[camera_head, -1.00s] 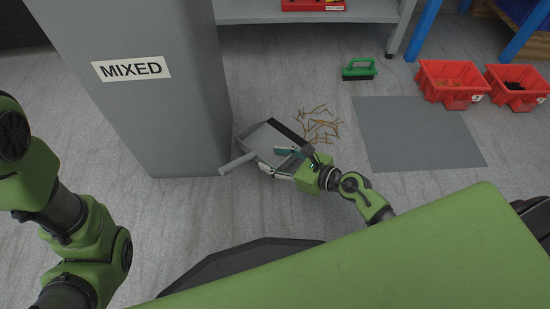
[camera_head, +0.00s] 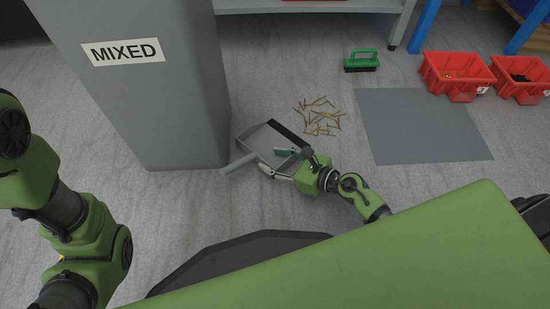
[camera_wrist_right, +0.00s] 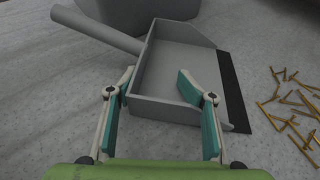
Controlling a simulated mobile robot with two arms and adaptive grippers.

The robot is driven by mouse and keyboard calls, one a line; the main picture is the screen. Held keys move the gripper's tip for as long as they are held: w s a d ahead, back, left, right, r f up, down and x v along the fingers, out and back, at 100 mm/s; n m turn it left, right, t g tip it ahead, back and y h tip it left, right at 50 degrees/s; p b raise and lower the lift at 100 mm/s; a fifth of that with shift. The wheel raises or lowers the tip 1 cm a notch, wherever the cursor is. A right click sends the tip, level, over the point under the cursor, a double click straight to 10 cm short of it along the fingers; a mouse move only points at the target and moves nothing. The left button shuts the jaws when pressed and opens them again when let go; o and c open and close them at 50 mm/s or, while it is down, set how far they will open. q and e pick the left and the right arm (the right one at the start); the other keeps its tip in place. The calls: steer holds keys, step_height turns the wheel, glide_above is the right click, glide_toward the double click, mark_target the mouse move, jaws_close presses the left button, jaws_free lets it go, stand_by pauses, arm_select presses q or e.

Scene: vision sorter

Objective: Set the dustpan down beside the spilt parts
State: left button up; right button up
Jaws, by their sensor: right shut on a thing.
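The grey dustpan (camera_head: 262,146) is low over the floor, beside the foot of the grey column; I cannot tell whether it touches the floor. Its handle (camera_head: 238,164) points left and its dark lip (camera_head: 290,132) faces the spilt parts. The spilt parts (camera_head: 318,117) are thin brownish-gold pieces on the floor, just right of the lip. They also show at the right of the right wrist view (camera_wrist_right: 292,108). My right gripper (camera_head: 283,162) is shut on the dustpan's near side, with one finger at each side in the right wrist view (camera_wrist_right: 164,98). My left gripper is out of view.
A grey column (camera_head: 160,100) labelled MIXED stands close left of the dustpan. A green brush (camera_head: 362,60) lies beyond the spill. A grey mat (camera_head: 425,130) and two red bins (camera_head: 455,75) are at the right. Floor in front of the spill is bare.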

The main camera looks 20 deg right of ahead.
steer(key=shift+f, duration=0.1)
steer(key=o, duration=1.7)
steer(key=shift+o, duration=0.2)
